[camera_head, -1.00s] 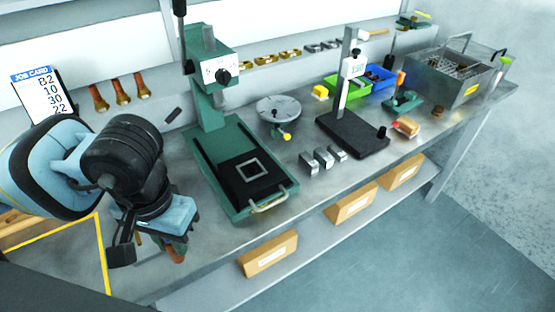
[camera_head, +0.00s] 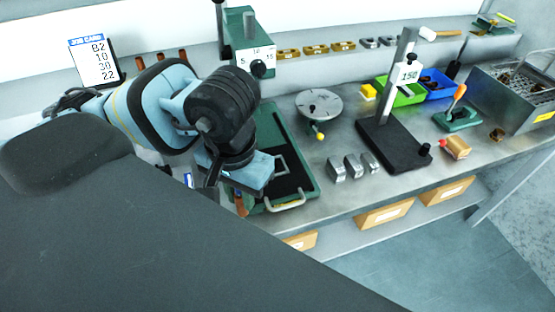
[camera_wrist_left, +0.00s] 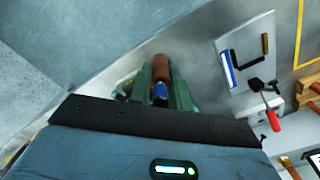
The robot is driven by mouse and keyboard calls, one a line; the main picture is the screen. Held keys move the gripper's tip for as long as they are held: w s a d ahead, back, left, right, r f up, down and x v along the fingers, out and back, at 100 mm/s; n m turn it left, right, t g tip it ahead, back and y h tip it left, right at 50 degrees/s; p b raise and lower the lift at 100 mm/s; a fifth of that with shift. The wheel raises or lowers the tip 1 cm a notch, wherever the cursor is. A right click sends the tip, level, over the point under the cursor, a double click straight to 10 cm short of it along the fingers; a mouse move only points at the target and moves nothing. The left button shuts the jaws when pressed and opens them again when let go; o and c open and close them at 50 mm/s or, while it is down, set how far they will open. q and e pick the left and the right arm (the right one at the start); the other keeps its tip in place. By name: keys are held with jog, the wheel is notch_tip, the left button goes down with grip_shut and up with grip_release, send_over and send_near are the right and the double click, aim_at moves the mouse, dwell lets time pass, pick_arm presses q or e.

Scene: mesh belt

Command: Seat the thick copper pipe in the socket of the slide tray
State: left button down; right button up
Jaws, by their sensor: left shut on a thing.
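The copper pipe (camera_wrist_left: 161,68) is reddish brown with a blue part near its lower end in the left wrist view. My left gripper (camera_wrist_left: 160,90) is shut on it, one green finger on each side. In the head view the left gripper (camera_head: 238,200) is at the left side of the slide tray, with a little of the pipe (camera_head: 241,206) showing below it. The slide tray (camera_head: 306,180) is black on a green base, with a handle at its front. Its pale square socket (camera_head: 284,164) is partly hidden by my arm. My right gripper is not in view.
The green press column (camera_head: 242,30) stands behind the tray. Several grey metal blocks (camera_head: 354,167), a round plate (camera_head: 318,104) and a black-based gauge stand (camera_head: 392,145) are to the right. A job card (camera_head: 95,60) stands at the back left. A dark surface covers the lower left.

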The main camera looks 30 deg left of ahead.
pick_arm(q)
jog(key=w+a, duration=0.1)
jog(key=w, duration=0.3)
jog(key=w+f+b, duration=0.1)
jog(key=w, duration=0.4)
jog(key=w+a, duration=0.1)
jog(key=w, duration=0.3)
jog(key=shift+w+a+f, duration=0.25)
jog(key=shift+w+a, duration=0.05)
jog(key=shift+w, duration=0.1)
jog(key=shift+w+f, duration=0.1)
jog(key=shift+w, duration=0.3)
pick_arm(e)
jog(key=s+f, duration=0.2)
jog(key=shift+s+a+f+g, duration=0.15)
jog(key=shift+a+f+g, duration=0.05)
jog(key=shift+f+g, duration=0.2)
pick_arm(q)
jog(key=shift+w+a, duration=0.1)
jog(key=shift+w, duration=0.15)
jog(key=shift+w+f, duration=0.1)
jog(key=shift+f, duration=0.15)
notch_tip(320, 180, down, 3)
jog(key=shift+r, duration=0.1)
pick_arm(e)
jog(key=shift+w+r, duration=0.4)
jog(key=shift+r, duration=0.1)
